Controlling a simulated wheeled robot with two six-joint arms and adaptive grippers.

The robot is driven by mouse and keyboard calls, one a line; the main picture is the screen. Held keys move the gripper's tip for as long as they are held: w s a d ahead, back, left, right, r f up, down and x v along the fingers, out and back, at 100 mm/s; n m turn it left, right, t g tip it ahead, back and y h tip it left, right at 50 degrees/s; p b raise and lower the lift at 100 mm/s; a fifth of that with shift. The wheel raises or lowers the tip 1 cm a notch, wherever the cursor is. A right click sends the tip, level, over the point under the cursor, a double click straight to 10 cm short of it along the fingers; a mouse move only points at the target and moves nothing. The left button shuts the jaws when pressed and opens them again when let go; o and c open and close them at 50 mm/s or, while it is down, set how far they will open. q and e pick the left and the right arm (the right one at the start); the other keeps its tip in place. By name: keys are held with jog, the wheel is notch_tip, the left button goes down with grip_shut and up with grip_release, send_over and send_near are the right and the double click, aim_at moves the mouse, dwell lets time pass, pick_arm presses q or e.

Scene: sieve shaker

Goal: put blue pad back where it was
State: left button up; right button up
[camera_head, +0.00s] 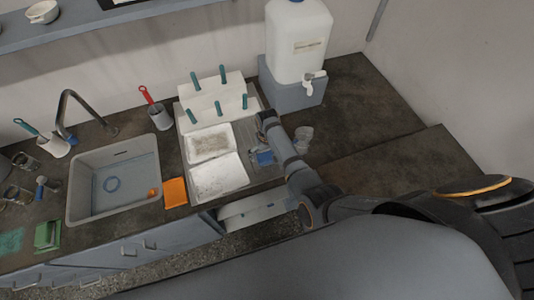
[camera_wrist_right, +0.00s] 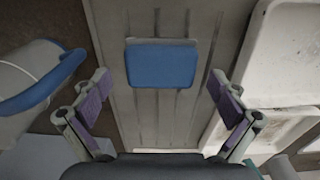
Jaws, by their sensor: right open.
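The blue pad (camera_wrist_right: 162,65) lies flat on a grey grooved surface, between and ahead of my right gripper's two fingers in the right wrist view. It also shows in the head view (camera_head: 264,157), just by my right gripper. My right gripper (camera_wrist_right: 161,110) is open and empty, with its purple-padded fingers wide apart on either side of the pad's line. In the head view my right gripper (camera_head: 258,140) is over the right part of the draining area, and the arm covers some of it. My left gripper is in neither view.
Two white trays (camera_head: 220,177) stand left of the grooved surface. A white rack with teal pegs (camera_head: 213,100) stands behind them. A clear container with a blue rim (camera_wrist_right: 40,85) is close to my right gripper. An orange pad (camera_head: 176,192) lies beside the sink (camera_head: 85,205).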

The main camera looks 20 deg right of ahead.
aim_at(267, 156)
notch_tip(267, 156, up, 5)
jog(key=p, duration=0.3)
jog(key=shift+p, duration=0.35)
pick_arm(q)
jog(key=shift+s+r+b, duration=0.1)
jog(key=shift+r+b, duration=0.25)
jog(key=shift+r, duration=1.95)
pick_arm(e)
jog(key=shift+r, duration=2.6)
jog(key=shift+s, duration=0.1)
